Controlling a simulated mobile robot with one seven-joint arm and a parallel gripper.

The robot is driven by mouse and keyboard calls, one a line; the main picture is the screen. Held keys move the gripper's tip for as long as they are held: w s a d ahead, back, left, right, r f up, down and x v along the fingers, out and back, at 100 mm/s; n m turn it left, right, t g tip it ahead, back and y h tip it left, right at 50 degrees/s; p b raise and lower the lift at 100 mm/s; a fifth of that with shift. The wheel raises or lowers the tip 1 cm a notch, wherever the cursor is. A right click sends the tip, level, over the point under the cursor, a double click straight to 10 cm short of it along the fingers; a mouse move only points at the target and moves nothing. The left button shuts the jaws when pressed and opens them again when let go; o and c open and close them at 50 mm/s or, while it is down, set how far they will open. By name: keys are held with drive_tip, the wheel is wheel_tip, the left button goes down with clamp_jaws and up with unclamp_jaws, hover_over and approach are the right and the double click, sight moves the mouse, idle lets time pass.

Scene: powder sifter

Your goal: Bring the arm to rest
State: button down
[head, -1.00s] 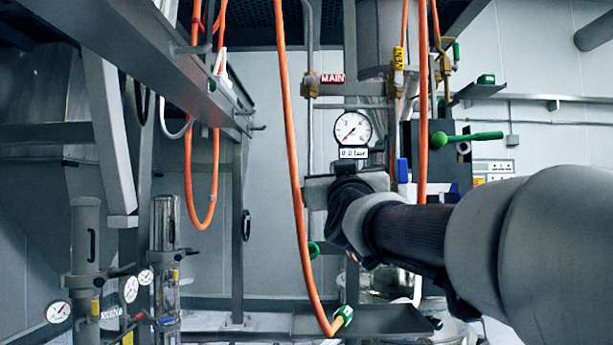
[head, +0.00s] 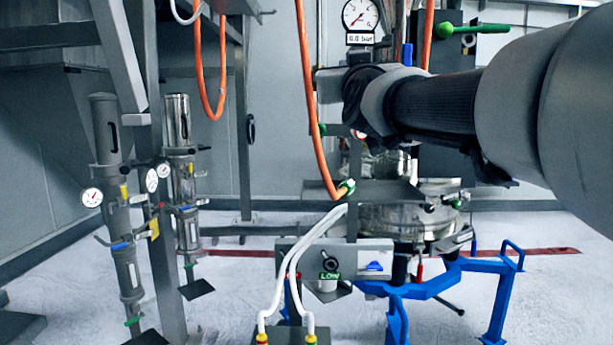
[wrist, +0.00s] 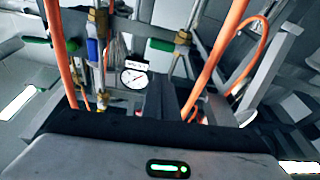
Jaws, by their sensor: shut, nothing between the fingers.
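My arm reaches in from the right of the head view. Its dark wrist end is in front of the sifter frame, just below the round pressure gauge (head: 360,15). My gripper (wrist: 166,98) shows in the wrist view as dark fingers shut together with nothing held. In the head view the fingers cannot be made out clearly against the grey frame. The gauge also shows in the wrist view (wrist: 134,78), just left of the fingers.
Orange hoses (head: 312,110) hang close to my wrist. A green-handled valve (head: 468,30) is above my forearm. Below are a steel vessel (head: 405,222), a blue stand (head: 440,280) and a grey control box (head: 372,258). Gauged columns (head: 112,180) stand left; pale floor is open at the lower right.

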drive_tip(key=s+d+f+m+g, duration=0.15)
drive_tip(key=s+f+g, duration=0.35)
drive_tip(key=s+f, duration=0.7)
drive_tip(key=s+d+f+g, duration=0.4)
drive_tip(key=s+f, duration=0.5)
drive_tip(key=f, duration=0.7)
drive_tip(key=s+d+f+g, duration=0.1)
drive_tip(key=s+f+g, duration=0.5)
drive_tip(key=s+f, duration=0.6)
wheel_tip(320, 180, up, 23)
drive_tip(key=w+p, duration=0.1)
drive_tip(key=p, duration=2.3)
drive_tip(key=shift+a+f+g+p, duration=0.2)
drive_tip(key=shift+g+p, duration=0.1)
drive_tip(key=shift+p, duration=0.05)
drive_tip(key=shift+w, duration=0.1)
